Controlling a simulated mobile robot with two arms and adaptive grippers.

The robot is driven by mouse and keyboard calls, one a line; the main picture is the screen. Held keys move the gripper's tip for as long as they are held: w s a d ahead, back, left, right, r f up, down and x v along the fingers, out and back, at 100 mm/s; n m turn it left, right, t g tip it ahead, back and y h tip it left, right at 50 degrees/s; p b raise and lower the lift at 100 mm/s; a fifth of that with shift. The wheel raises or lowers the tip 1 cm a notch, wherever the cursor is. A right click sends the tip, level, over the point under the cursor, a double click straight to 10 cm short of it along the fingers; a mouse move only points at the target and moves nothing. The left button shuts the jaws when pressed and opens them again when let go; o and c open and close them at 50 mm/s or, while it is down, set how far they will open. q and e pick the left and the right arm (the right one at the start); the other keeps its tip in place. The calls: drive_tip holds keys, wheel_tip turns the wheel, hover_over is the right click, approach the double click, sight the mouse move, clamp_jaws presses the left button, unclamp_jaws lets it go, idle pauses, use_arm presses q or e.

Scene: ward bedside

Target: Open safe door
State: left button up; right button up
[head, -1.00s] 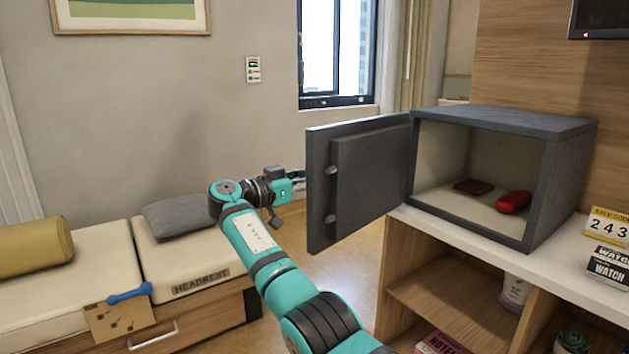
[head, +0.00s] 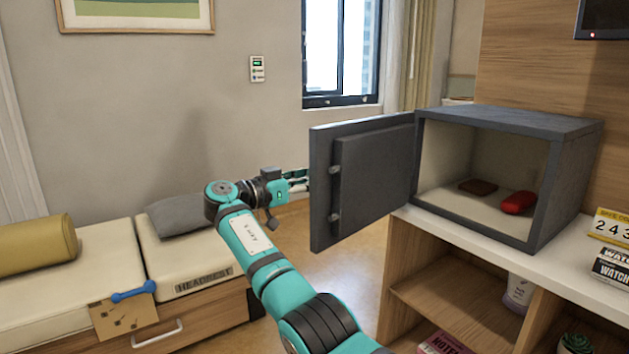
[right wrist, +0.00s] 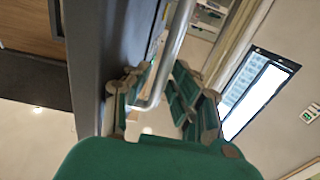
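The grey safe (head: 575,180) stands on the white shelf top, its door (head: 375,180) swung wide open to the left. Its inside shows. My right gripper is partly hidden behind the door's free edge in the head view, and its visible part (head: 294,178) is left of that edge. In the right wrist view, my right gripper (right wrist: 160,85) has its fingers apart, one on each side of the silver door handle (right wrist: 176,45). I see a gap between fingers and bar, though contact is hard to judge. My left gripper is not in view.
A red object (head: 518,203) and a brown wallet-like item (head: 478,187) lie inside the safe. A code card (head: 612,226) and a watch box (head: 612,266) stand right of it. A cushioned bench (head: 190,255) is at left. Floor is clear between bench and shelf.

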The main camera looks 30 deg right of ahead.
drive_tip(key=s+a, duration=0.1)
drive_tip(key=a, duration=1)
drive_tip(key=shift+f, duration=0.15)
